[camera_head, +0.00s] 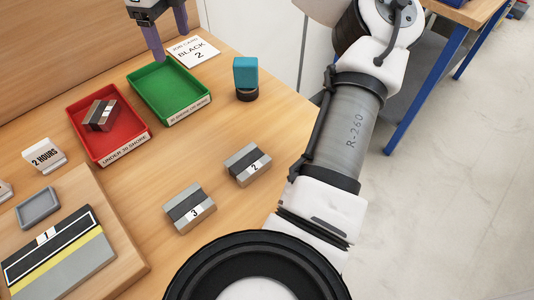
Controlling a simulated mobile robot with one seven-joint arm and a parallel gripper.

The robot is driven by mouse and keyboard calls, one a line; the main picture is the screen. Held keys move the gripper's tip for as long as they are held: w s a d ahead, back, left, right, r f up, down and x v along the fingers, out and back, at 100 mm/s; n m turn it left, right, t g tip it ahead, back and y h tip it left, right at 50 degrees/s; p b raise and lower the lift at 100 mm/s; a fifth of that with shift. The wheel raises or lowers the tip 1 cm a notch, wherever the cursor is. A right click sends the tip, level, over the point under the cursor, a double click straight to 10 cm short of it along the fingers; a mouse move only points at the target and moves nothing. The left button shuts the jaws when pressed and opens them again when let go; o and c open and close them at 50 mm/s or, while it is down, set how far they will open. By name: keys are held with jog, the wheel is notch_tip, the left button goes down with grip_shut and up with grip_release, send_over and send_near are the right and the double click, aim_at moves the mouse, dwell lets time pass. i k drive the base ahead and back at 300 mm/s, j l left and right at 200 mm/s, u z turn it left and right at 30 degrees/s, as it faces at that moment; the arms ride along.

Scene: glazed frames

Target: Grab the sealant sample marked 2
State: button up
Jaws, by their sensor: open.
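The sealant sample marked 2 (247,165) is a small grey block with a black strip and a white label reading 2. It lies on the wooden table, right of centre, near the table's right edge. A like sample marked 3 (190,209) lies to its lower left, apart from it. My gripper (170,40) is at the top of the picture, above the far end of the green tray, well away from sample 2. Its fingers point down, open, with nothing seen between them. Its upper part is cut off by the picture's edge.
A red tray (89,153) holds another sample (100,115); the green tray (200,98) looks empty. A teal-topped object (246,78) stands behind sample 2. A board (130,272) with a larger piece marked 1 (75,265) lies at left.

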aim_at(246, 165)
jog(key=k+l, duration=0.15)
jog(key=l, duration=0.2)
jog(key=k+l, duration=0.2)
jog(key=l, duration=0.15)
jog(key=k+l+u, duration=0.1)
jog(key=l, duration=0.25)
jog(key=k, duration=0.05)
